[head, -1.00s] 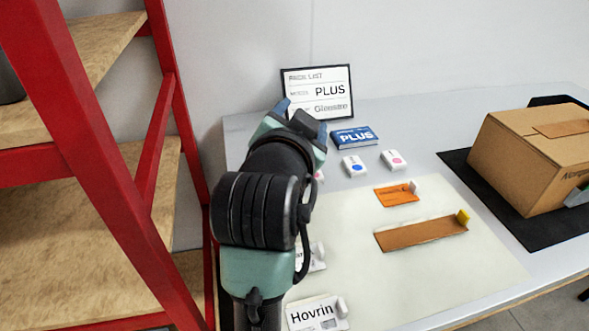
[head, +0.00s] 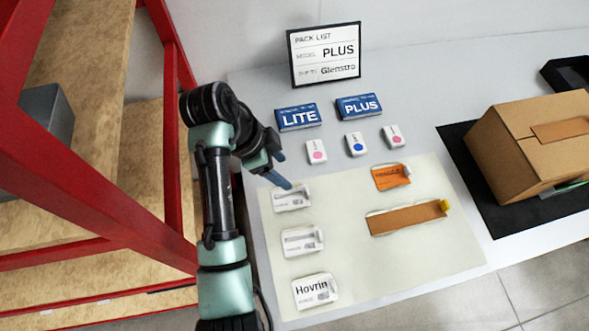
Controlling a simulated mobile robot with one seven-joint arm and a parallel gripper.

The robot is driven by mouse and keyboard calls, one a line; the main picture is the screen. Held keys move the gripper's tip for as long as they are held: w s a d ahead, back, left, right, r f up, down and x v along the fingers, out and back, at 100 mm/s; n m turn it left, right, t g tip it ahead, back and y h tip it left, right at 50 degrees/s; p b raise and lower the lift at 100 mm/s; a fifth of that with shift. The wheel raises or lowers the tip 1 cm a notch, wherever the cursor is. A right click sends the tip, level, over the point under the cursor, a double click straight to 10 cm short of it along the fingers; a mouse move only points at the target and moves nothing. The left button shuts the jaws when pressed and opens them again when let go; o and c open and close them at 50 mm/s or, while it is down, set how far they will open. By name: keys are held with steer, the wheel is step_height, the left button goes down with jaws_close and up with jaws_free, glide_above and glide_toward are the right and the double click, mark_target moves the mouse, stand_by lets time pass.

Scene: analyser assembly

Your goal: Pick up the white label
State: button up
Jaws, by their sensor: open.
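Several flat pieces lie on the pale mat (head: 345,280), and three of them are white labels in a column at its left side. The far white label (head: 291,199) and the middle white label (head: 302,241) have print too small to read. The near white label (head: 316,291) reads "Hovrin". My gripper (head: 280,171) is open and empty, just above and behind the far label. One fingertip overlaps that label's upper edge in the picture; I cannot tell its height. The pack list sign (head: 324,55) reads "PLUS" and what looks like "Glenstro".
Blue LITE (head: 298,117) and PLUS (head: 358,106) boxes stand behind small white pieces with coloured dots. An orange label (head: 390,177) and a brown strip (head: 407,218) lie right of the labels. A cardboard box (head: 530,145) is on a black mat. Red shelving (head: 90,215) borders the left.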

glide_above(307, 191)
steer(key=a, duration=0.3)
steer(key=f, duration=0.4)
steer(key=s+f, duration=0.1)
steer(key=f, duration=0.1)
steer(key=shift+f, duration=0.35)
steer(key=shift+d+p+x, duration=0.1)
steer(key=shift+p+x, duration=0.15)
steer(key=shift+x, duration=1.1)
steer(key=shift+d+p+x, duration=0.15)
steer(key=shift+p+x, duration=0.05)
steer(key=shift+x, duration=1.1)
steer(key=shift+w+r, duration=0.15)
steer(key=shift+w, duration=0.05)
steer(key=shift+c, duration=0.3)
jaws_close()
